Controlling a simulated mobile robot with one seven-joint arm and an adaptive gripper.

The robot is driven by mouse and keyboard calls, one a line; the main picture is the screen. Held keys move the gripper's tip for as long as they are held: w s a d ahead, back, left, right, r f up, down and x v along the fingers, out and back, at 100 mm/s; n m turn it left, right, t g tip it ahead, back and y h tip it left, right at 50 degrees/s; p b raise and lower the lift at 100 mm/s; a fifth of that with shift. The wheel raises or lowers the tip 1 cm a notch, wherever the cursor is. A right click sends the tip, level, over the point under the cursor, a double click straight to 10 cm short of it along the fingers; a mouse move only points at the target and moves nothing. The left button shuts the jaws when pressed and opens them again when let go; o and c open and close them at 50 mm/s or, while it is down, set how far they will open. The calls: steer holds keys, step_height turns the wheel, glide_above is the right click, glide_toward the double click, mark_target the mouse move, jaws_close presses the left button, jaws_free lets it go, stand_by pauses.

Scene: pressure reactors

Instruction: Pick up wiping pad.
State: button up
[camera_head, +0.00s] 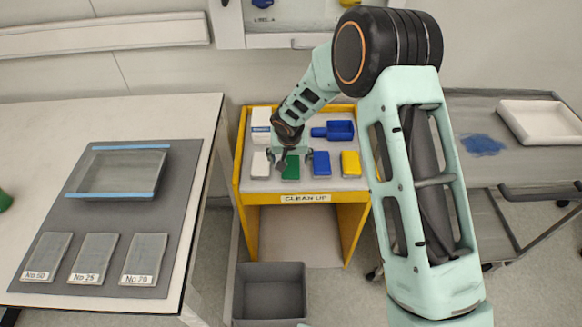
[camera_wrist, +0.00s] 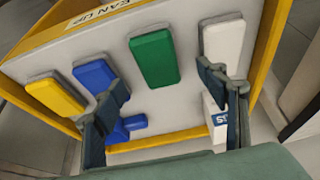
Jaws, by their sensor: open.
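Pads in several colours lie in a row on the grey top of the yellow clean-up cart (camera_head: 237,180): a white pad (camera_head: 260,165), a green pad (camera_head: 291,170), a blue pad (camera_head: 321,165) and a yellow pad (camera_head: 351,164). In the wrist view the green pad (camera_wrist: 154,58) lies between and beyond my fingers, with the blue pad (camera_wrist: 93,77) by the left finger and the white pad (camera_wrist: 222,42) by the right one. My gripper (camera_wrist: 164,80) is open and empty above the cart. In the head view my gripper (camera_head: 288,160) partly covers the green pad.
A grey bin (camera_head: 270,290) is on the floor. A blue spill (camera_head: 482,144) and white tray (camera_head: 545,122) are on the right table. A left bench (camera_head: 180,120) holds labelled pads.

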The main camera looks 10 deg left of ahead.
mark_target(291, 165)
steer(key=shift+w+p+x, duration=0.2)
steer(key=shift+p+x, duration=0.4)
steer(key=shift+x, duration=2.3)
steer(key=shift+d+r, duration=0.1)
steer(key=shift+d, duration=0.05)
steer(key=c, duration=1.2)
